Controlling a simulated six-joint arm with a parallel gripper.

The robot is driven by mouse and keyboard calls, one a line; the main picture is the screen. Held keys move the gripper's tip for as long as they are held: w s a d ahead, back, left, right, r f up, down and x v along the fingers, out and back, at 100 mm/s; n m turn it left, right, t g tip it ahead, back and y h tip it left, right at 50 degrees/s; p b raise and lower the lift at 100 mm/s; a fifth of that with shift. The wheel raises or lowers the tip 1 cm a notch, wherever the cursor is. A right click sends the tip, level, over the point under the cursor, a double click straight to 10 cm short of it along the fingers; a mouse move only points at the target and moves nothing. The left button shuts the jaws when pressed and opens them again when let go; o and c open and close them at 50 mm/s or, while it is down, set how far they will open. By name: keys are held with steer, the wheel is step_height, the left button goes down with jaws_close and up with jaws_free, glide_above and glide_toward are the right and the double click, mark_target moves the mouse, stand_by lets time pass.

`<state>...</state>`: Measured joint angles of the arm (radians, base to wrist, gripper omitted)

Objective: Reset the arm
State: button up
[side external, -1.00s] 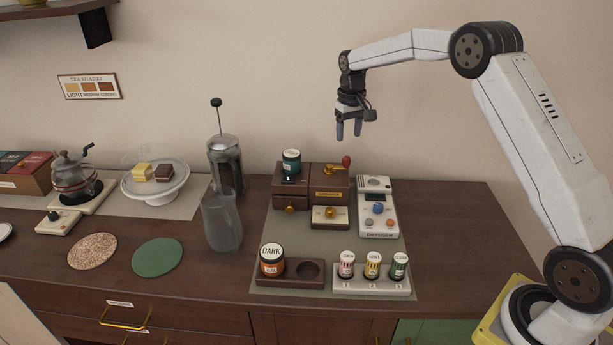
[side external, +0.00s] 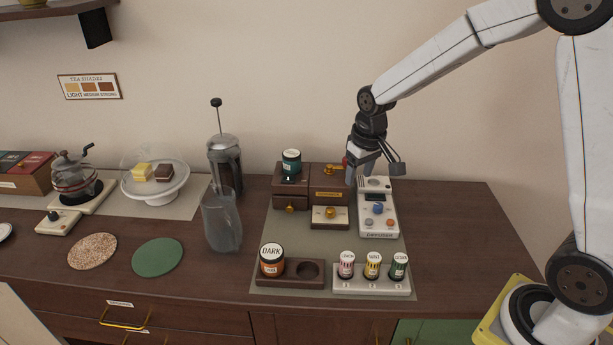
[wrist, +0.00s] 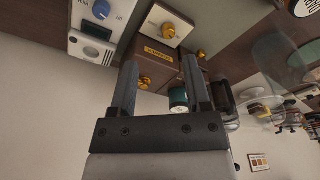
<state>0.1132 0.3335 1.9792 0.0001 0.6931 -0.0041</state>
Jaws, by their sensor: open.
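My gripper (side external: 361,172) is low over the back of the counter, in front of the right end of the brown wooden grinder box (side external: 331,184) and by the top of the white diffuser (side external: 379,218). Its fingers are apart with nothing between them. It hides most of the red-knobbed crank on the box. In the wrist view the open gripper (wrist: 161,84) points toward the brown box and its brass knob (wrist: 145,82). Whether a finger touches the box or diffuser I cannot tell.
The French press (side external: 225,165), glass pitcher (side external: 221,220) and domed cake stand (side external: 157,187) are to the left. A DARK jar (side external: 271,260) and several small jars (side external: 372,265) are in front. The counter's right end is clear.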

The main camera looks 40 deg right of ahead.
steer(key=s+a+f, duration=0.1)
steer(key=s+a, duration=0.1)
steer(key=s, duration=0.5)
steer(key=s+a+f+n+t, duration=0.1)
steer(key=s+a+f, duration=0.1)
steer(key=s, duration=0.5)
steer(key=shift+s+a, duration=0.15)
steer(key=shift+a, duration=0.25)
